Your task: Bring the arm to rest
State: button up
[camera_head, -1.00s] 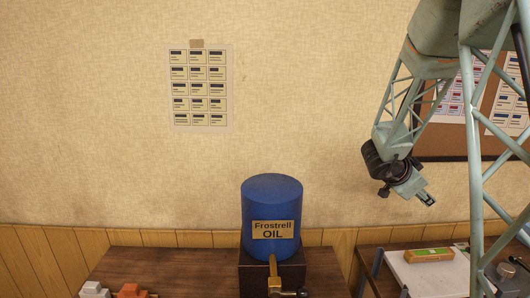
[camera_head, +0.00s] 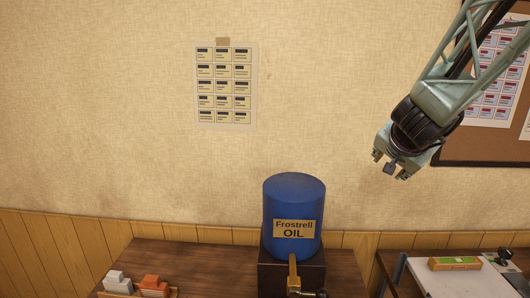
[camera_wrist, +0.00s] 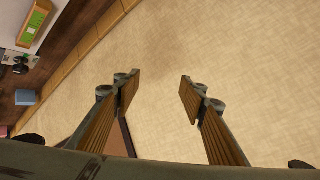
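My gripper (camera_head: 387,167) hangs at the end of my green arm, in front of the bare wall at the upper right of the head view. It is above and to the right of the blue oil drum, and clear of the tables. In the wrist view my gripper (camera_wrist: 158,82) shows its two ribbed fingers spread apart. Nothing is between them; only the wall lies behind.
A blue oil drum (camera_head: 294,212) with a tap stands on the dark table (camera_head: 215,262). A right-hand table holds a white board (camera_head: 480,277) and a green-and-tan box (camera_head: 455,263). A poster (camera_head: 225,85) and a corkboard (camera_head: 480,151) are on the wall.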

jog(key=s+a+r+n+g+y, duration=0.25)
jog(key=s+a+n+y, duration=0.35)
jog(key=s+a, duration=1.2)
jog(key=s+f+n+g+h, duration=0.1)
jog(key=s+f+n, duration=0.1)
jog(key=s, duration=1.2)
jog(key=s+d+f+n+g+h+b, duration=0.1)
jog(key=s+f+n+g, duration=0.1)
jog(key=s, duration=1.3)
jog(key=shift+s+d+f+n, duration=0.25)
jog(key=shift+f+n, duration=0.05)
jog(key=shift+n, duration=0.1)
jog(key=shift+w+g, duration=0.1)
jog(key=shift+g, duration=0.15)
